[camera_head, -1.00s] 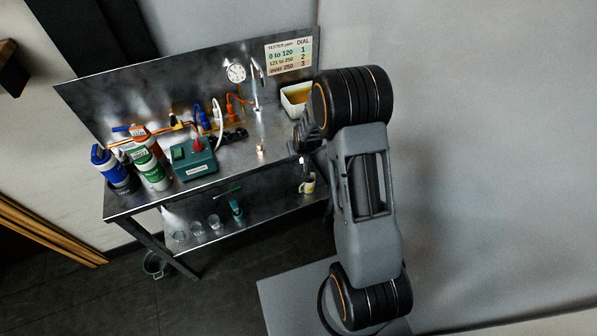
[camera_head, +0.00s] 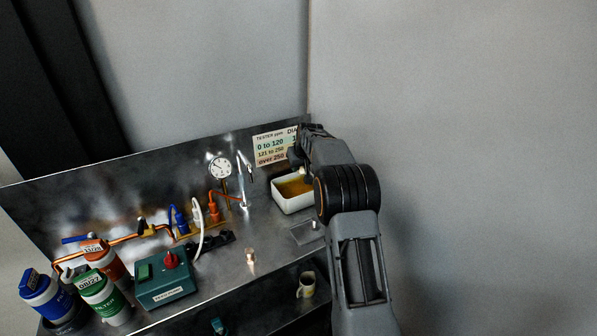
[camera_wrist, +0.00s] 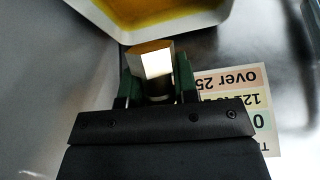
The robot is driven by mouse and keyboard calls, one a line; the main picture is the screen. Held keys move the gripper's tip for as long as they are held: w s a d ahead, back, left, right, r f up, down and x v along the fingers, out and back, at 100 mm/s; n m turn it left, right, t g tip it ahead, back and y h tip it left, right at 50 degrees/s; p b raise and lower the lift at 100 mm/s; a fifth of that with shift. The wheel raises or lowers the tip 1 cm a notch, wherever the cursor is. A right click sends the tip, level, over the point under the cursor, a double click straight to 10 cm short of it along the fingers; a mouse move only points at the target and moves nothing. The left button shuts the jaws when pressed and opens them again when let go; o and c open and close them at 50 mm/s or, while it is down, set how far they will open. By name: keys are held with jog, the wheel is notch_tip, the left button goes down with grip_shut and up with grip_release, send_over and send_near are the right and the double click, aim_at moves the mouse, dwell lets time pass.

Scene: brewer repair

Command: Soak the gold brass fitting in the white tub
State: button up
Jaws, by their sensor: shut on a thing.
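The white tub (camera_head: 295,205) stands on the metal bench near the back panel and holds amber liquid. In the wrist view the white tub (camera_wrist: 205,20) is at the top, with its near rim just beyond the fingertips. My gripper (camera_wrist: 157,82) is shut on the gold brass fitting (camera_wrist: 151,62), a shiny faceted piece between green finger pads. In the head view my gripper (camera_head: 301,170) is above the tub's back right part, partly hidden by my arm. The fitting's height over the liquid is hard to tell.
A small copper-coloured piece (camera_head: 250,257) stands on the bench front. A teal box (camera_head: 165,281) with a red knob, several filter canisters, pipes and a gauge (camera_head: 220,168) are to the left. A dial chart (camera_head: 272,147) is on the back panel behind the tub.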

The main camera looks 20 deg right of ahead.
jog(key=shift+w+a+f+b, duration=0.1)
jog(key=shift+w+f+b, duration=0.1)
jog(key=shift+f+b, duration=2.35)
jog(key=shift+w+f+b, duration=0.2)
jog(key=shift+f+b, duration=1.4)
jog(key=shift+f, duration=1.7)
jog(key=shift+r, duration=0.1)
notch_tip(320, 180, up, 10)
jog(key=p, duration=0.7)
dwell(0.9)
